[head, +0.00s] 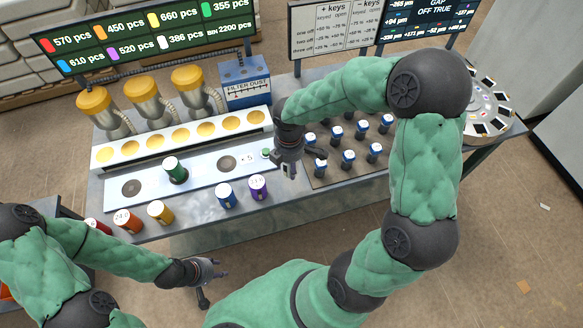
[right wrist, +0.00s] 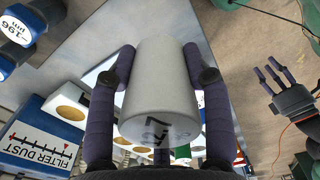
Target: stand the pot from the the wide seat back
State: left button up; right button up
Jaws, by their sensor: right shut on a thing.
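My right gripper (head: 288,165) is above the bench, near the right end of the white seat strip (head: 205,190). In the right wrist view its purple fingers (right wrist: 160,75) are closed around both sides of a pale grey pot (right wrist: 160,85) with dark marks on its near end. In the head view this pot is mostly hidden by the gripper.
Red, orange and yellow pots (head: 160,212) stand along the bench's front left. Blue (head: 226,195) and purple (head: 258,188) pots stand nearer the right gripper. Several blue-and-white pots fill a brown board (head: 340,178) at right. A filter dust box (head: 245,82) stands behind.

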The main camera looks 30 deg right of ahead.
jog(key=b, duration=0.8)
send_near(289, 185)
jog(key=shift+f, duration=2.65)
jog(key=shift+f+b, duration=0.3)
jog(key=shift+f, duration=0.15)
jog(key=o, duration=1.4)
jog(key=shift+c, duration=0.2)
jog(key=shift+s, duration=0.1)
